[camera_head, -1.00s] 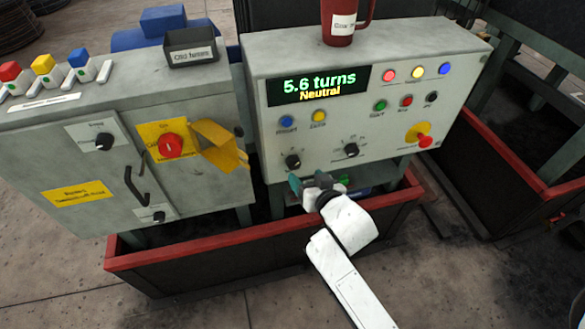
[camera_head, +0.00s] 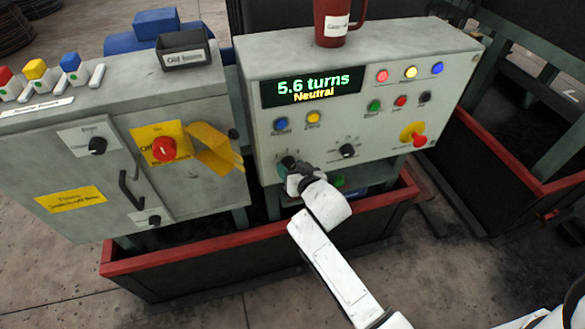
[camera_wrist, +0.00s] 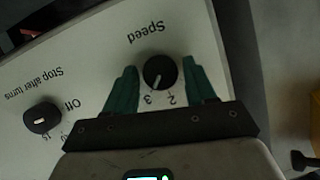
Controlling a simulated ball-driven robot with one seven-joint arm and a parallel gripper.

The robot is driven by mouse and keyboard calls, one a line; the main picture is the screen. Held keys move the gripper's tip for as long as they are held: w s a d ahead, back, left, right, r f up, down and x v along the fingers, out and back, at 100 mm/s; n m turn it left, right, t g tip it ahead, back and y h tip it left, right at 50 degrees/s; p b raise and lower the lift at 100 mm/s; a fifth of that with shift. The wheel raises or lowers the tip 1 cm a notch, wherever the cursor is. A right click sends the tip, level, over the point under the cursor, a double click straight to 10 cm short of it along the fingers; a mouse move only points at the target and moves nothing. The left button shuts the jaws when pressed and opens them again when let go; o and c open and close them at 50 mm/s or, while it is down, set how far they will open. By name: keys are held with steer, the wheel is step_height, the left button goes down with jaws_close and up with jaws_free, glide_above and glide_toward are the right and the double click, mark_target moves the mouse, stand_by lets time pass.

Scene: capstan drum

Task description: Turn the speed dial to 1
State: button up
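The black Speed dial (camera_wrist: 160,72) is on the grey panel in the wrist view, which shows the panel upside down. Its white mark points towards the printed 3, with a 2 printed beside it. The printed 1 cannot be made out. My gripper (camera_wrist: 160,66) is open, with one teal finger on each side of the dial. Small gaps seem to show between fingers and dial; contact cannot be told. In the head view my gripper (camera_head: 292,168) is at the panel's lower left and mostly hides the dial.
The control box (camera_head: 375,75) has a display (camera_head: 312,86) reading "5.6 turns Neutral". A red emergency button (camera_head: 418,140) is at lower right. A red mug (camera_head: 330,25) stands on top. A yellow flap (camera_head: 215,150) sticks out left.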

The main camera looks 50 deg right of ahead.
steer(key=c, duration=0.8)
steer(key=shift+o, duration=0.2)
steer(key=shift+w+a+f+n+g+h+b, duration=0.15)
steer(key=shift+n+g+h+b, duration=0.35)
steer(key=shift+n+b, duration=0.7)
steer(key=n+h+b, duration=0.1)
steer(key=n+b, duration=0.1)
steer(key=n+g+h+b, duration=0.1)
steer(key=n+h+b, duration=0.1)
steer(key=shift+w+a, duration=0.1)
steer(key=shift+a, duration=0.1)
steer(key=n+g+h+b, duration=0.1)
steer(key=n+h+b, duration=0.1)
steer(key=n+b, duration=0.1)
steer(key=shift+a+f, duration=0.1)
steer(key=shift+f, duration=0.05)
steer(key=shift+n+h+b, duration=0.8)
steer(key=shift+n+b, duration=0.25)
steer(key=shift+n, duration=0.45)
